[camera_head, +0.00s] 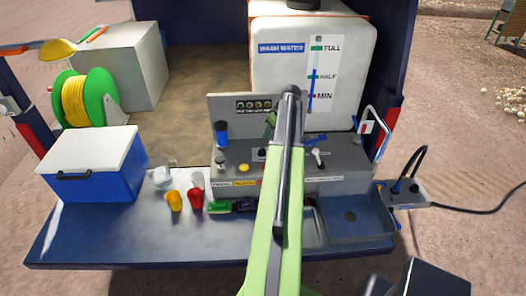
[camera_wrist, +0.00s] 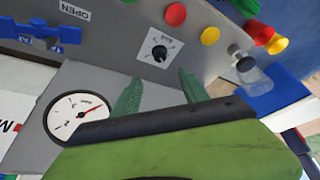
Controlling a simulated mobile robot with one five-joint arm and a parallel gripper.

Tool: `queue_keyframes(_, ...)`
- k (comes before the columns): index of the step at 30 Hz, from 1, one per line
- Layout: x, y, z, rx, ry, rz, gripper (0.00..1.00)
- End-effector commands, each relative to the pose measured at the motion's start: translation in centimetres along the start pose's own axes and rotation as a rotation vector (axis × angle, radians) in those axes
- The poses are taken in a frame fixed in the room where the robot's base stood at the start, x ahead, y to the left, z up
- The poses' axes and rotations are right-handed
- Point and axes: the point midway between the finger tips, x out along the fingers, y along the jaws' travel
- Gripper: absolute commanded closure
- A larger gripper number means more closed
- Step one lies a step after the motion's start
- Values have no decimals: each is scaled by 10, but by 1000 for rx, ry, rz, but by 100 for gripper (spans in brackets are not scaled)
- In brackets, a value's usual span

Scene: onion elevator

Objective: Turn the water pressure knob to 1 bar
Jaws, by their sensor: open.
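In the wrist view a small black knob (camera_wrist: 159,53) with a white pointer sits on a white square dial plate on the grey panel. My gripper (camera_wrist: 160,76) is open, its two green fingers apart and pointing toward the knob, with nothing between them. The knob appears just beyond the fingertips, apart from them. A round white pressure gauge (camera_wrist: 78,117) with a red needle is on the panel at the left; its reading is too small to tell surely.
A white wash water tank (camera_head: 350,60) stands behind. Cups (camera_head: 195,199) and a blue cooler (camera_head: 92,168) are at the left; a sink (camera_head: 350,215) is at the right.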

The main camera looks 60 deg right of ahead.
Motion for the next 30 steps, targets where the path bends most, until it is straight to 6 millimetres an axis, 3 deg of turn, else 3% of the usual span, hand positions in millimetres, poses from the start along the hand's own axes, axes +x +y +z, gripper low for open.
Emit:
queue_keyframes(1, 16, 0, 3, -1, 0, 0, 48)
queue_keyframes(18, 142, 1, 4, 0, 0, 0, 48)
queue_keyframes(23, 158, 1, 2, 1, 0, 0, 48)
queue_keyframes(30, 156, 0, 0, 2, 0, 1, 48)
